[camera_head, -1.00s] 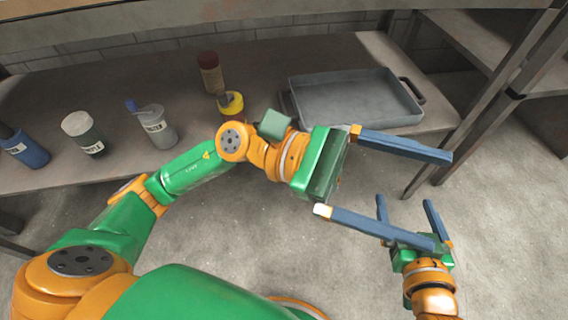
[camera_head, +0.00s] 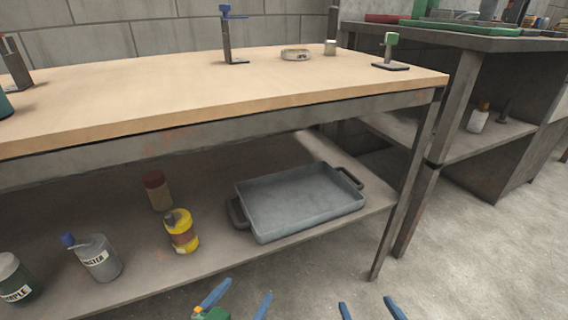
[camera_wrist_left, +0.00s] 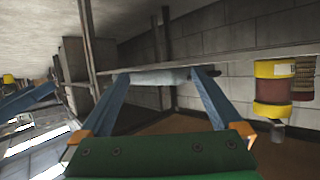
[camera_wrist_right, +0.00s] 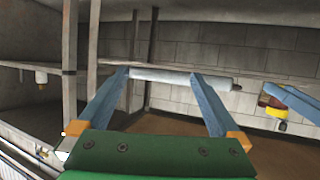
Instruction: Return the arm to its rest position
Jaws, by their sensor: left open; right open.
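My left gripper (camera_head: 238,300) is at the bottom edge of the head view, open, with empty space between its blue fingers. Its open fingers (camera_wrist_left: 160,84) also show in the left wrist view, pointing towards the lower shelf. My right gripper (camera_head: 368,309) is at the bottom edge, right of the left one, with only its two fingertips showing. In the right wrist view its fingers (camera_wrist_right: 160,76) are spread and hold nothing. Both grippers are in front of the workbench and apart from it. Most of both arms is out of the head view.
A grey tray (camera_head: 300,222) lies on the lower shelf (camera_head: 130,294). A yellow jar (camera_head: 181,232), a red-capped jar (camera_head: 157,190) and labelled bottles stand left of it. The wooden tabletop (camera_head: 200,85) is above, with small stands along its back. Floor is open at right.

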